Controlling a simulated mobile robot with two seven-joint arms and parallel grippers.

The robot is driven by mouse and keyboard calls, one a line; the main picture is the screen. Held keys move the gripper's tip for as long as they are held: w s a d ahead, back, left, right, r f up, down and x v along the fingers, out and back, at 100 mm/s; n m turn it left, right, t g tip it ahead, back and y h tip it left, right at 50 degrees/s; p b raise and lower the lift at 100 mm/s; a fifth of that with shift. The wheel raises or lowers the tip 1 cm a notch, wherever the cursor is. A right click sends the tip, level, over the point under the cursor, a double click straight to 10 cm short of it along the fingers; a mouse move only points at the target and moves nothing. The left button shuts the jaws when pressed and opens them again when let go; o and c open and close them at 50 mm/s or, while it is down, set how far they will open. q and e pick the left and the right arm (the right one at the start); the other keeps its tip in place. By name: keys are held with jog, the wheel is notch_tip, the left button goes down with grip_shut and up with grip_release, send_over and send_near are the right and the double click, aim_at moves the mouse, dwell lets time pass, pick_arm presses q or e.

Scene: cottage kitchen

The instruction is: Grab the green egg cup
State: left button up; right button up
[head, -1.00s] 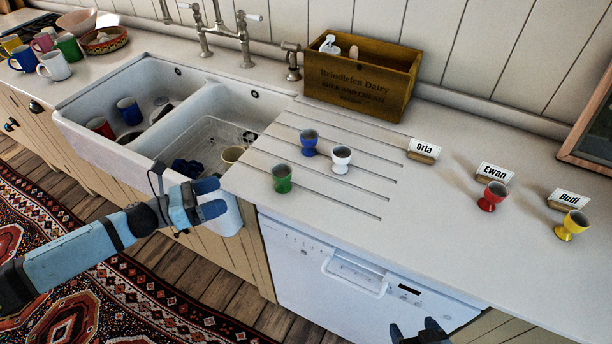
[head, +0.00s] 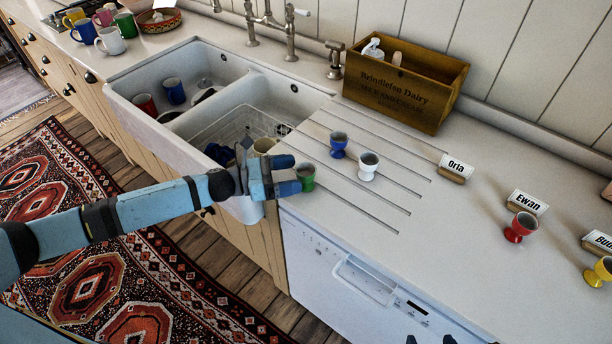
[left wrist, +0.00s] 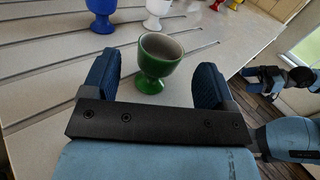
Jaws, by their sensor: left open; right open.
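The green egg cup (left wrist: 155,62) stands upright on the worktop, between the open fingers of my left gripper (left wrist: 153,85) in the left wrist view. The fingers are to either side of it, with a gap at each side. In the head view the green egg cup (head: 308,178) shows just past the fingertips of my left gripper (head: 290,175), partly hidden by them. My right gripper (head: 430,341) is only just in view at the bottom edge of the head view, with its dark fingertips apart.
A blue egg cup (head: 338,145) and a white egg cup (head: 367,167) stand behind the green one. A red egg cup (head: 521,227) and a yellow one (head: 600,272) stand by name cards at the right. The sink (head: 190,60) is at the left. A wooden box (head: 405,92) stands at the back.

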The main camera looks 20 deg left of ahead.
aim_at(314, 170)
pick_arm(q)
jog(key=p+x, duration=0.1)
jog(key=x, duration=0.4)
jog(key=shift+w+d, duration=0.15)
jog(key=shift+d, duration=0.05)
jog(key=shift+c, duration=0.3)
jog(key=c, duration=1)
